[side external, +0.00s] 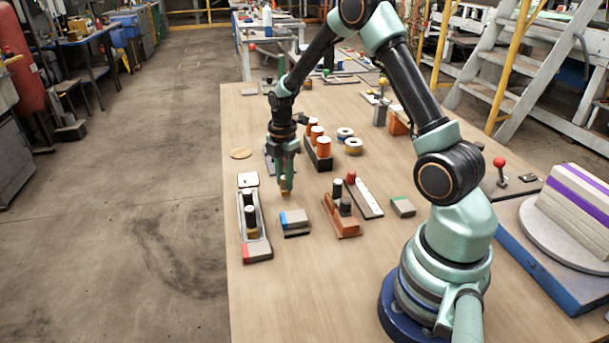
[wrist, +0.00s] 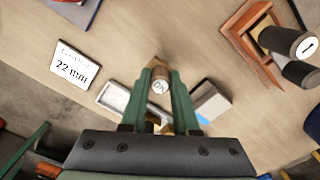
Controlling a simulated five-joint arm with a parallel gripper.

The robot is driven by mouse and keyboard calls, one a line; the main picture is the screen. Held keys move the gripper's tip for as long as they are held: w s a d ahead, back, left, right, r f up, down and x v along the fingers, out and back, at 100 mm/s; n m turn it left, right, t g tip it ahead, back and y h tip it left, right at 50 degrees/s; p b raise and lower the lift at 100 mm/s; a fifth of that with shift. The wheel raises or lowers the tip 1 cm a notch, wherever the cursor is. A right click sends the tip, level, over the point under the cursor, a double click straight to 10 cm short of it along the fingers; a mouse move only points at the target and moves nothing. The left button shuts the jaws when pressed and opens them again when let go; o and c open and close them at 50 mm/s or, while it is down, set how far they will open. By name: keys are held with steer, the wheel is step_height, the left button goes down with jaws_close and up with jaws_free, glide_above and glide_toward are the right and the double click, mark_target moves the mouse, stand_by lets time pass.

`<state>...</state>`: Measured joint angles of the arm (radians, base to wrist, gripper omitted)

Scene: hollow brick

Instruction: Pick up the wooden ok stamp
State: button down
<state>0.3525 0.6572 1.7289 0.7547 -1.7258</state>
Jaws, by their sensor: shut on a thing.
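The wooden ok stamp (wrist: 160,87) is between the fingertips of my gripper (wrist: 159,84) in the wrist view, with a small round marked top facing the camera. My gripper (side external: 286,178) is shut on it. In the side view the stamp (side external: 286,187) shows as a small tan piece at the fingertips, partly hidden by them. It points down, to the right of the grey tray. I cannot tell whether its base touches the table or hangs just above it.
A grey tray (side external: 264,233) with dark-topped pieces and a white card (side external: 248,180) lie to the left. A blue and grey block (side external: 294,222) lies close in front. An orange-brown holder (side external: 343,229) stands to the right.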

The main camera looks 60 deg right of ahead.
mark_target(284, 177)
step_height(284, 177, up, 18)
stand_by(0.3)
steer(key=c, duration=1.2)
jaws_free()
jaws_close()
steer(key=shift+s+a+f, duration=1.25)
steer(key=shift+s+f, duration=0.1)
steer(key=shift+f, duration=1.3)
steer(key=shift+s+a+f, duration=1.2)
steer(key=shift+s+f, duration=0.2)
steer(key=shift+f, duration=1.25)
steer(key=shift+s+a+f, duration=1.25)
steer(key=shift+s+f, duration=0.1)
steer(key=shift+f, duration=1.3)
